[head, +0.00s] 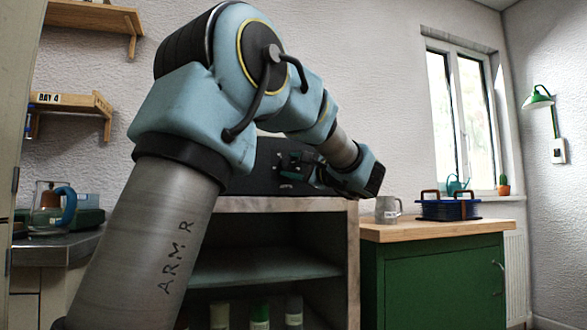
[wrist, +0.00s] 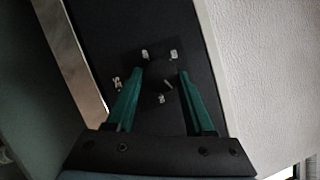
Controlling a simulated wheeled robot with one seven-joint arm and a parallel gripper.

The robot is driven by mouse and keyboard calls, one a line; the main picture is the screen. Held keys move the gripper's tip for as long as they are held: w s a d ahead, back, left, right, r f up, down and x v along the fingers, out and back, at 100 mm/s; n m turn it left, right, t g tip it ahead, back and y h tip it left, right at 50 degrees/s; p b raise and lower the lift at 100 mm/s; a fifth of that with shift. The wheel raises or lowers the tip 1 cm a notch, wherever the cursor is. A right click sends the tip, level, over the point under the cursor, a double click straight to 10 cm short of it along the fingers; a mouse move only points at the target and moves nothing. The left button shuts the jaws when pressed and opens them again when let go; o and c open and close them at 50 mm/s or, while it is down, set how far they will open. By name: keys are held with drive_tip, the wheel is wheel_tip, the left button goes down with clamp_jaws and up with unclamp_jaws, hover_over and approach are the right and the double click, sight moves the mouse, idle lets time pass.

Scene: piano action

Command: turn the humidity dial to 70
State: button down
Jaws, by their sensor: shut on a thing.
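The humidity dial (wrist: 158,76) is a dark round knob on a black panel (wrist: 100,30), with small pale labels around it. The labels are too small to read, and I cannot tell where the dial points. My gripper (wrist: 161,78) has green fingers, one on each side of the dial, and is shut on it. In the head view my gripper (head: 300,172) is at the black panel (head: 250,170) above the open cabinet, and the dial itself cannot be made out there.
The open cabinet (head: 352,260) holds several bottles low down. A green cupboard (head: 440,280) to the right carries a grey mug (head: 387,208) and a blue caddy (head: 448,209). A glass jug (head: 46,208) stands on the left counter. A pale wall (wrist: 265,70) lies right of the panel.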

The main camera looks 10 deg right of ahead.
drive_tip(key=m+t, duration=0.1)
drive_tip(key=m, duration=0.1)
drive_tip(key=m+h, duration=0.1)
drive_tip(key=m, duration=0.1)
drive_tip(key=shift+a+f+m+t, duration=0.1)
drive_tip(key=shift+f+m+t, duration=0.1)
drive_tip(key=shift+m+t, duration=0.15)
drive_tip(key=shift+a+m+t+h+b, duration=0.15)
drive_tip(key=shift+m+t+h, duration=0.2)
drive_tip(key=shift+m, duration=0.55)
drive_tip(key=shift+d+m+t+h+b, duration=0.1)
drive_tip(key=shift+m+t+h, duration=0.25)
drive_tip(key=shift+m, duration=0.5)
drive_tip(key=shift+a+m+t+h+b, duration=0.15)
drive_tip(key=shift+m+t+h, duration=0.2)
drive_tip(key=shift+m, duration=0.55)
drive_tip(key=shift+m+h, duration=0.25)
drive_tip(key=shift+m, duration=0.05)
drive_tip(key=shift+c, duration=1.4)
unclamp_jaws()
drive_tip(key=v, duration=1.1)
drive_tip(key=shift+w, duration=0.1)
